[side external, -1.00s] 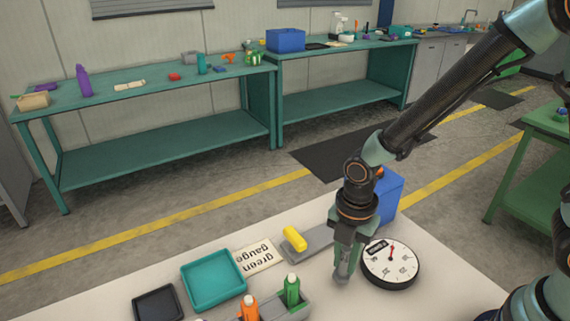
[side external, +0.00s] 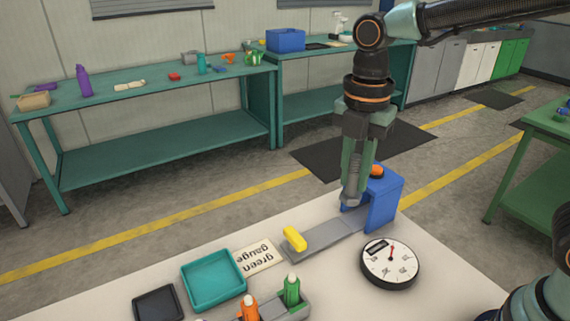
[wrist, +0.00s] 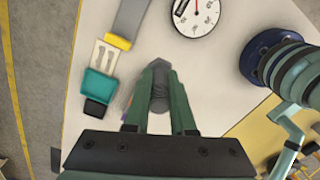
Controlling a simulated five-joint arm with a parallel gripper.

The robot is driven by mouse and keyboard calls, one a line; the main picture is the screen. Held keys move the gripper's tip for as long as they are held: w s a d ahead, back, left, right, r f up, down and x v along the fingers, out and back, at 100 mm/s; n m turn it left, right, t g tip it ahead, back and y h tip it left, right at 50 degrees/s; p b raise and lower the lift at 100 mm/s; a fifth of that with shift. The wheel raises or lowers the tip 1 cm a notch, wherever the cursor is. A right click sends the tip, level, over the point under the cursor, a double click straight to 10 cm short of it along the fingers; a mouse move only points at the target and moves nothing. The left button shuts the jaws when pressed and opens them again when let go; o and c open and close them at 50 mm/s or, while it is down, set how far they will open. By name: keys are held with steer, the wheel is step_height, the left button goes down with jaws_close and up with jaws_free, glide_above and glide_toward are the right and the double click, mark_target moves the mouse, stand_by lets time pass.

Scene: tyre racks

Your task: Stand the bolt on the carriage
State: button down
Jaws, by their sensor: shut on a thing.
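My gripper (side external: 352,196) points down and is shut on a grey bolt (wrist: 160,88), which shows between the fingers in the wrist view. In the side view the bolt is mostly hidden by the fingers. My gripper is raised in front of the blue arch (side external: 386,200), apparently above the table. A flat grey track (side external: 335,235) runs from under the arch toward the left. A yellow block (side external: 295,238) sits at its near left end; it also shows in the wrist view (wrist: 117,41). I cannot tell which part is the carriage.
A round dial gauge (side external: 390,262) lies right of the track. A card reading "green gauge" (side external: 258,257), a teal tray (side external: 213,280) and a black tray (side external: 158,304) lie to the left. Orange (side external: 249,307) and green (side external: 292,291) bottles stand in a grey holder at the front.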

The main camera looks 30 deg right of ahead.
steer(key=w+d, duration=0.7)
steer(key=w, duration=0.3)
glide_above(335, 227)
steer(key=shift+f, duration=9.55)
steer(key=shift+f, duration=0.1)
steer(key=c, duration=0.8)
jaws_free()
steer(key=shift+o, duration=0.2)
